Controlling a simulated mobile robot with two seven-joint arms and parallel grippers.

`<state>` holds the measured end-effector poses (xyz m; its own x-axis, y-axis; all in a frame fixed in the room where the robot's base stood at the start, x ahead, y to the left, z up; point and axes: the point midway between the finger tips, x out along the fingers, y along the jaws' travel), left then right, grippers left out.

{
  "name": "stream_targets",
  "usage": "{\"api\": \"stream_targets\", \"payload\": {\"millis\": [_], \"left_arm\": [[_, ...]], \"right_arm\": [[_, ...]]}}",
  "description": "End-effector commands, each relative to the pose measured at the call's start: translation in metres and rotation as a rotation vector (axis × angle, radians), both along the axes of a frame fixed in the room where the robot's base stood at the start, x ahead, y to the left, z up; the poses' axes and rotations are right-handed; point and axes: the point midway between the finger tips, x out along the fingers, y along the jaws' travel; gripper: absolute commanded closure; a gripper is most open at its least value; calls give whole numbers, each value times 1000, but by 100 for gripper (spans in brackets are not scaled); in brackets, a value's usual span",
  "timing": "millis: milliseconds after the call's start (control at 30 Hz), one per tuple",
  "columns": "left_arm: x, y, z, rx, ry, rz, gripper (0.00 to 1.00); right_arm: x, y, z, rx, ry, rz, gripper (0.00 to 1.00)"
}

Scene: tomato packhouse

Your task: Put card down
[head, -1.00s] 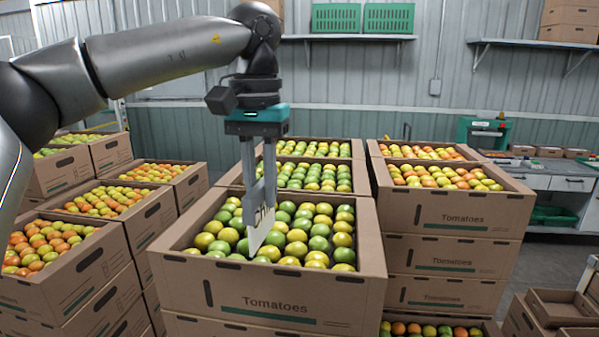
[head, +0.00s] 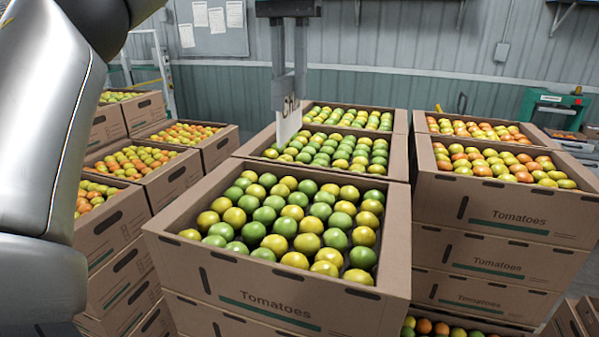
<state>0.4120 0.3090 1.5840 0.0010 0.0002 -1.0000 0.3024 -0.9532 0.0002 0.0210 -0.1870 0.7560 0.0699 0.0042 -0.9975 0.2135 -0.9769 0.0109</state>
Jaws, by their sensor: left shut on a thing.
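My left gripper (head: 289,88) is at the top middle of the head view, its fingers pointing down. It is shut on a white card (head: 288,122) with dark lettering, which hangs tilted below the fingertips. The card shows in front of the tomato boxes behind the nearest one, above their fruit in the picture; I cannot tell its exact height. The nearest open tomato box (head: 268,309) is full of green and yellow tomatoes and stands on a stack. My right gripper is not in view.
Stacked tomato boxes (head: 490,213) stand to the right, with redder fruit. More stacks (head: 156,180) stand to the left, partly behind my arm. A green machine (head: 552,105) is at the back right. Papers hang on a wall board (head: 211,42).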

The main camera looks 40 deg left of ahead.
Motion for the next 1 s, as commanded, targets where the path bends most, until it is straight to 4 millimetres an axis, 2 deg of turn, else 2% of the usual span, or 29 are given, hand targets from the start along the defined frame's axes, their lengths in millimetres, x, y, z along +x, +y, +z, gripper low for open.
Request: {"api": "stream_targets", "payload": {"millis": [33, 167, 367, 500, 600, 1000], "left_arm": [[0, 0, -11, -3, 7, -5, 100], [0, 0, -29, -2, 4, -2, 100], [0, 0, -58, -1, 4, -1, 100], [0, 0, -97, 0, 4, 1, 100], [0, 0, -116, 0, 3, 1, 100], [0, 0, -146, -1, 2, 1, 100]], "right_arm": [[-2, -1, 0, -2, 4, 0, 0], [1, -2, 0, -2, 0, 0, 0], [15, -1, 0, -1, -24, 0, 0], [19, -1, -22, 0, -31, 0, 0], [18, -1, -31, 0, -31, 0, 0], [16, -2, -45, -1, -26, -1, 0]]}}
